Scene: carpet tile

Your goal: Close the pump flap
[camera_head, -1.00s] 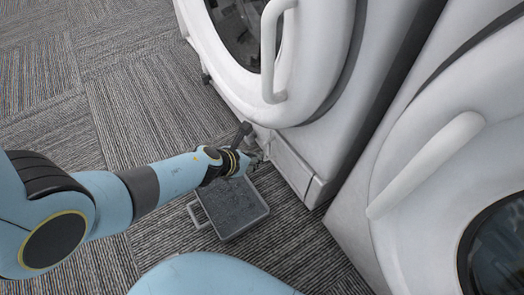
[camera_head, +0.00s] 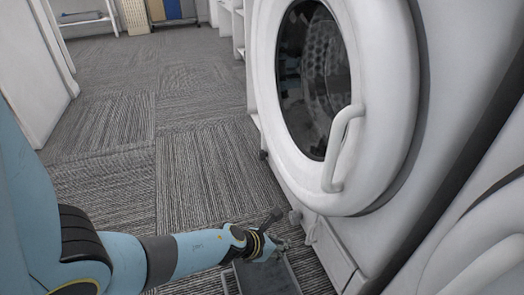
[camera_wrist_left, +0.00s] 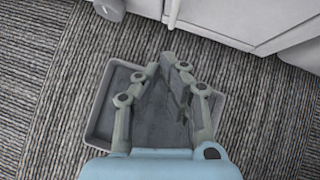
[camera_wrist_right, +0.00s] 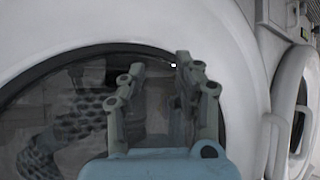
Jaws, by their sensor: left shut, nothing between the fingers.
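The white washing machine (camera_head: 385,175) has a low front panel (camera_head: 333,258) by the floor, where the pump flap is; the panel also shows in the left wrist view (camera_wrist_left: 215,20). I cannot tell how far the flap stands open. My left gripper (camera_head: 284,243) is shut and empty, just in front of the panel; in the left wrist view its fingers (camera_wrist_left: 166,62) come together above a grey tray (camera_wrist_left: 100,118). My right gripper (camera_wrist_right: 160,62) is open and empty, facing a round machine door (camera_wrist_right: 65,125), and is out of the head view.
The tray (camera_head: 262,284) lies on the carpet below my left gripper. The washing machine's door handle (camera_head: 338,150) juts out above the panel. Another white machine (camera_head: 490,245) stands at the right. Carpet (camera_head: 205,170) is clear at the left and back.

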